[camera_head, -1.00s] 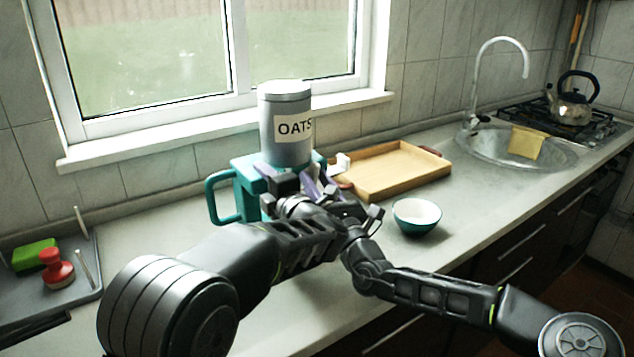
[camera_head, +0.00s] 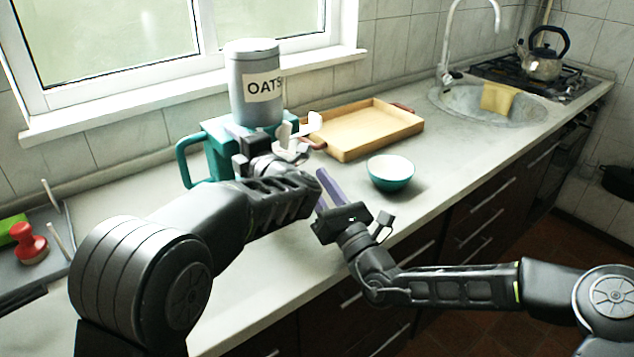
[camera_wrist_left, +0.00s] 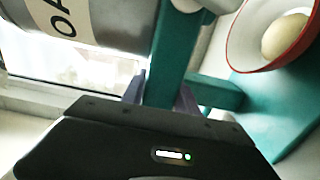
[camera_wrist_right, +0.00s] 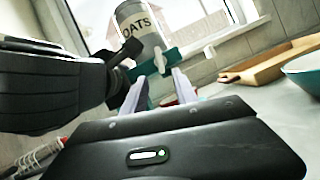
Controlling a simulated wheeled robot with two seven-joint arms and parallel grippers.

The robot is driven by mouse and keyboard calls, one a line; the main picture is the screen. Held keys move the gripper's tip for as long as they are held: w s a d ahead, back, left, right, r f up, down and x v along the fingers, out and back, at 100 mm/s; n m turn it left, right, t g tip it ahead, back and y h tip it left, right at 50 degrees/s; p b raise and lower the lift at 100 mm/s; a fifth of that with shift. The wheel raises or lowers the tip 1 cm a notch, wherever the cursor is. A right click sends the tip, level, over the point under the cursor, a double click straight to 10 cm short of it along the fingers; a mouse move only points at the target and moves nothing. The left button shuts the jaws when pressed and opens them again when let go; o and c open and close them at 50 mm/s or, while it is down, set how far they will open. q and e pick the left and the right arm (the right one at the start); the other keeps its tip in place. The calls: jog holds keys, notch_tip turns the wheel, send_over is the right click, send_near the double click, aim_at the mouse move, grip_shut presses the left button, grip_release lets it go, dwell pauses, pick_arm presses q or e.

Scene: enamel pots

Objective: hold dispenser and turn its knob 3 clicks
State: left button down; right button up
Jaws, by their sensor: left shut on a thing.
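The dispenser has a grey canister labelled OATS (camera_head: 256,88) on a teal stand (camera_head: 188,160). Its white knob (camera_head: 295,132) faces the front right; it also shows in the right wrist view (camera_wrist_right: 210,52). My left gripper (camera_wrist_left: 160,95) is shut on the dispenser's teal upright (camera_wrist_left: 171,65); in the head view its fingertips are mostly hidden. My right gripper (camera_wrist_right: 162,88) is open and empty, its purple fingers apart. In the head view it stands in front of the knob, clear of it (camera_head: 329,188).
A red-rimmed bowl (camera_wrist_left: 240,45) sits on the dispenser's teal base. A wooden tray (camera_head: 372,128) and a teal bowl (camera_head: 391,176) stand to the right. A red-handled thing (camera_head: 30,247) lies on a grey tray at far left. The counter front is clear.

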jog(key=shift+s, duration=0.1)
dwell(0.3)
jog(key=s+a+n+g+y, duration=0.1)
jog(key=a+n+g+y, duration=0.25)
jog(key=n+g, duration=1.3)
jog(key=w+d+r+n+t+h, duration=0.45)
jog(key=d+r+n+t, duration=0.2)
jog(key=n, duration=1.15)
jog(key=r+n, duration=0.1)
jog(key=s+r+n+h, duration=0.1)
jog(key=r, duration=0.1)
jog(key=r+n+t+h, duration=0.1)
jog(key=r, duration=0.1)
jog(key=shift+s+a+r+n, duration=0.25)
jog(key=shift+s+a+n, duration=0.05)
jog(key=shift+a+n, duration=0.05)
jog(key=shift+a+f, duration=0.1)
